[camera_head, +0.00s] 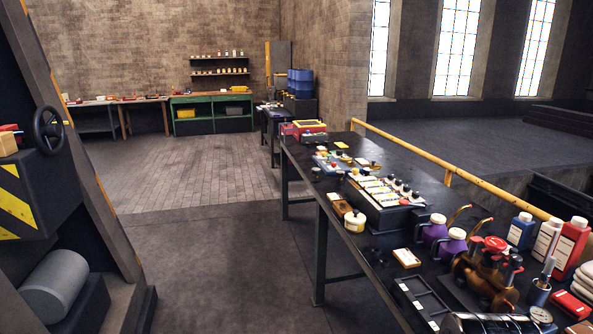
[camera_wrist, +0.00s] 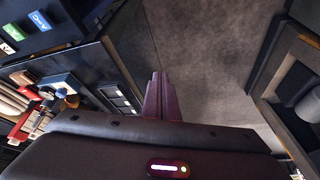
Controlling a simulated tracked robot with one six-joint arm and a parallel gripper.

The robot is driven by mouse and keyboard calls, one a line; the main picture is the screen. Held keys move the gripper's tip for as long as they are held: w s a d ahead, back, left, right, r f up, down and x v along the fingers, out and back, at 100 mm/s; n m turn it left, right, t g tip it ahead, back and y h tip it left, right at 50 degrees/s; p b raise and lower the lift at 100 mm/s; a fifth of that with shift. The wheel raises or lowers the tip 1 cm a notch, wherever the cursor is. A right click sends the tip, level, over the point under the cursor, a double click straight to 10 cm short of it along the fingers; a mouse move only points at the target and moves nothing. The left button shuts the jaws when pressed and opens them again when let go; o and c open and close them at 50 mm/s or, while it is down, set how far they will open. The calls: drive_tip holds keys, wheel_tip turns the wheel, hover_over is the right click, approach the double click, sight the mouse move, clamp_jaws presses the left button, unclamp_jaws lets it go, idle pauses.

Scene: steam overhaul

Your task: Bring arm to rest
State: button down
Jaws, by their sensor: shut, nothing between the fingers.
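My gripper (camera_wrist: 157,92) shows in the wrist view, its two dark fingers closed together with nothing held between them. It hangs over bare grey floor (camera_wrist: 195,45), beside the dark workbench (camera_wrist: 90,62) on the left of that view. My arm and gripper do not show in the head view.
In the head view a long black workbench (camera_head: 385,248) on the right carries purple jugs (camera_head: 434,230), a brass valve assembly (camera_head: 484,272) and bottles. A machine with a black handwheel (camera_head: 48,130) stands at the left. The floor (camera_head: 220,255) between is clear. A yellow rail (camera_head: 448,172) runs behind the bench.

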drive_tip(key=shift+n+t+y, duration=0.3)
drive_tip(key=shift+n+t, duration=0.1)
drive_tip(key=shift+n, duration=0.5)
drive_tip(key=a, duration=0.1)
drive_tip(key=a+r, duration=0.1)
drive_tip(key=a, duration=0.2)
drive_tip(key=shift+s+r, duration=0.1)
drive_tip(key=shift+r, duration=0.3)
drive_tip(key=c, duration=2.4)
unclamp_jaws()
drive_tip(key=shift+c, duration=0.2)
